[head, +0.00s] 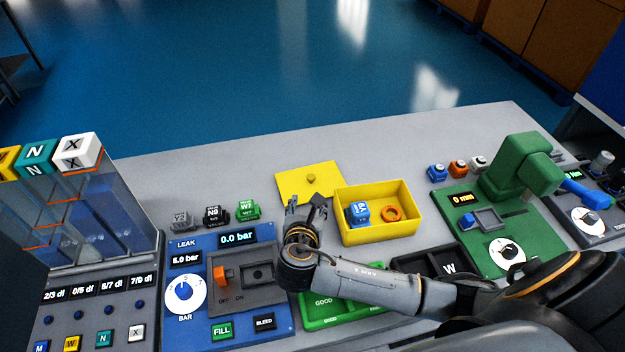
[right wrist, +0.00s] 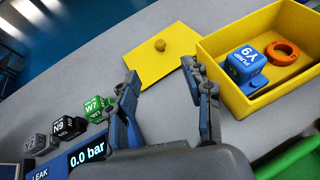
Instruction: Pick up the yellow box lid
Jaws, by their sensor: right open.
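The yellow box lid (head: 300,183) lies flat on the grey table, with a small round knob on top. It is just left of the yellow box (head: 380,238), which is open and holds a blue cube part and an orange ring. In the right wrist view the lid (right wrist: 136,62) is beyond my fingertips, and the box (right wrist: 240,108) is to the right. My right gripper (head: 306,205) is open and empty, in front of the lid and apart from its knob; its fingers also show in the right wrist view (right wrist: 162,85). My left gripper is not in view.
Grey, black and green blocks (head: 215,215) stand left of the lid, behind the blue leak panel (head: 205,325). A green press (head: 515,170) stands at the right. A clear-sided dispenser (head: 95,215) stands at the left. The table behind the lid is clear.

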